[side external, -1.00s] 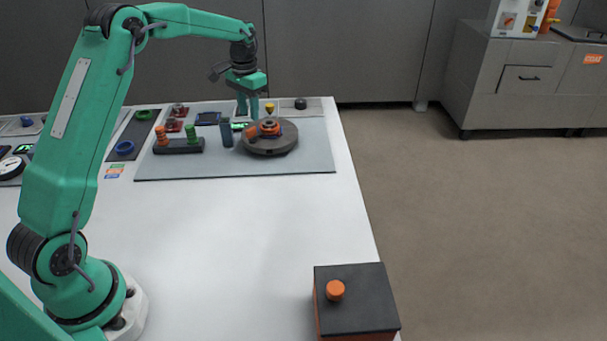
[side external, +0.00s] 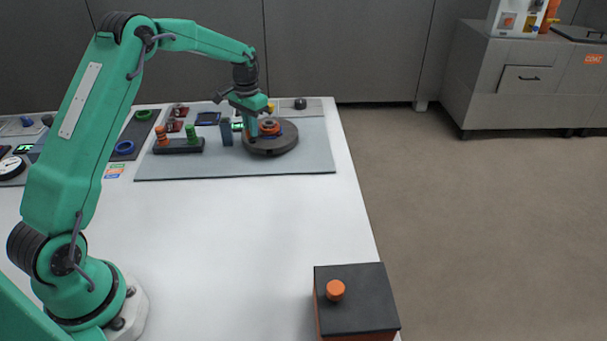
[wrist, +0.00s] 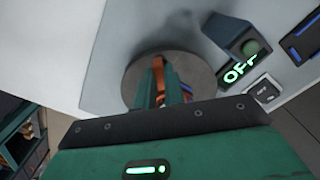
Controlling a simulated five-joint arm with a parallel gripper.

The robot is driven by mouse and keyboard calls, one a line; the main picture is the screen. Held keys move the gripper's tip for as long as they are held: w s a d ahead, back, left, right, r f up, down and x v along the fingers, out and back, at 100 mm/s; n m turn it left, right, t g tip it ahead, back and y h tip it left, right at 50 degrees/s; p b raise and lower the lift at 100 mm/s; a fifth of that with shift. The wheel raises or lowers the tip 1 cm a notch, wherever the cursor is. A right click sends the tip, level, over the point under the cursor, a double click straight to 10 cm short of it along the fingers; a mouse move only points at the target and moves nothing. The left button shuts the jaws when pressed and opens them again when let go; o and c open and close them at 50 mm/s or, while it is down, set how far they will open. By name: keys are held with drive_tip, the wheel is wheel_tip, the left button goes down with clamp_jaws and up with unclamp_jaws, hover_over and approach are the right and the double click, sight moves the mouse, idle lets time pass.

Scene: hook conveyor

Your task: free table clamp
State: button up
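A round dark turntable (side external: 284,146) stands on the grey mat, with an orange ringed part (side external: 270,127) at its middle. The turntable (wrist: 200,70) also fills the middle of the wrist view. My gripper (side external: 252,134) points down at the turntable's left side, beside the ringed part. In the wrist view, an upright orange piece (wrist: 158,72), which looks like the clamp's handle, shows at my green fingertips (wrist: 165,84). The fingers hide part of it, and I cannot tell whether they grip it or only stand around it.
A dark blue-grey post (side external: 227,133) stands close left of the turntable. A lit sign reading OFF (wrist: 239,69) is near it in the wrist view. A black rack with orange and green pegs (side external: 178,146) is further left.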

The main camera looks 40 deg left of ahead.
clamp_jaws()
drive_tip(key=shift+n, duration=0.4)
drive_tip(key=n, duration=0.2)
drive_tip(key=shift+n, duration=0.3)
drive_tip(key=n, duration=1)
drive_tip(key=shift+r+n, duration=0.1)
drive_tip(key=shift+n, duration=2.2)
